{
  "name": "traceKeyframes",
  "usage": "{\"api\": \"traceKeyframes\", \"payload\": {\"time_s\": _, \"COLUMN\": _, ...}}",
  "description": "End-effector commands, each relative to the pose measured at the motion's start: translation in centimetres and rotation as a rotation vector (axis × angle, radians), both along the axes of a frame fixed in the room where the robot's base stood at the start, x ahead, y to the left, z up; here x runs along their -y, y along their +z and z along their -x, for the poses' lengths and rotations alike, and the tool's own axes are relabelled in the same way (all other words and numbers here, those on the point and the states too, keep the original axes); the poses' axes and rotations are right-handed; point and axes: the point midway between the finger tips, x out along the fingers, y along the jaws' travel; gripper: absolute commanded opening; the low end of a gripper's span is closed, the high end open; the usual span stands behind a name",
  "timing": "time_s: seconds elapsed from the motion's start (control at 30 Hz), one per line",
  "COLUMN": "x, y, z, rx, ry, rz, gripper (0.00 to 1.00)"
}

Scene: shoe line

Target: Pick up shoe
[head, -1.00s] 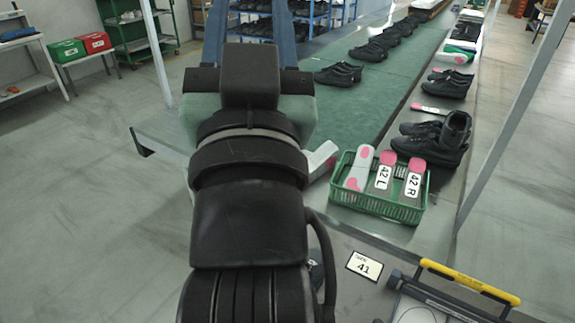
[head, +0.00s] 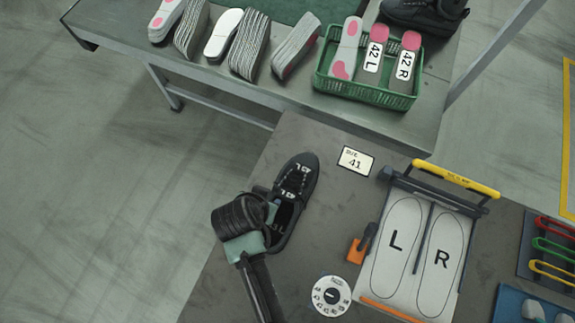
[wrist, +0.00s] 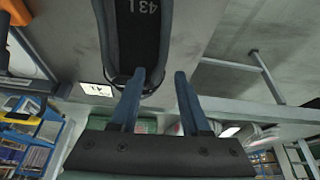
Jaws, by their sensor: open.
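My gripper (wrist: 160,74) is open and empty in the wrist view. I cannot tell whether the left finger touches the shoe. In the head view my wrist hides the fingers and borders the shoe's heel.
Behind are a green crate (head: 365,93) and several insole stacks (head: 249,45) on the line.

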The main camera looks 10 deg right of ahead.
Motion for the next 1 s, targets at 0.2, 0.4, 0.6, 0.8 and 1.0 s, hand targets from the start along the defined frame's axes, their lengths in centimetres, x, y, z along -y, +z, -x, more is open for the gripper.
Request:
{"api": "traceKeyframes", "payload": {"time_s": 0.2, "x": 0.5, "y": -2.3, "z": -0.9, "rx": 0.002, "ry": -0.001, "rz": 0.0, "gripper": 0.47}}
{"api": "traceKeyframes", "payload": {"time_s": 0.4, "x": 0.6, "y": -3.1, "z": -1.2, "rx": 0.003, "ry": 0.001, "rz": -0.001, "gripper": 0.47}}
{"api": "traceKeyframes", "payload": {"time_s": 0.6, "x": 0.8, "y": -5.1, "z": -2.1, "rx": 0.002, "ry": 0.002, "rz": -0.001, "gripper": 0.47}}
{"api": "traceKeyframes", "payload": {"time_s": 0.8, "x": 1.2, "y": -7.1, "z": -2.8, "rx": 0.003, "ry": 0.001, "rz": -0.001, "gripper": 0.47}}
{"api": "traceKeyframes", "payload": {"time_s": 1.0, "x": 1.3, "y": -7.5, "z": -2.9, "rx": 0.004, "ry": 0.0, "rz": -0.001, "gripper": 0.47}}
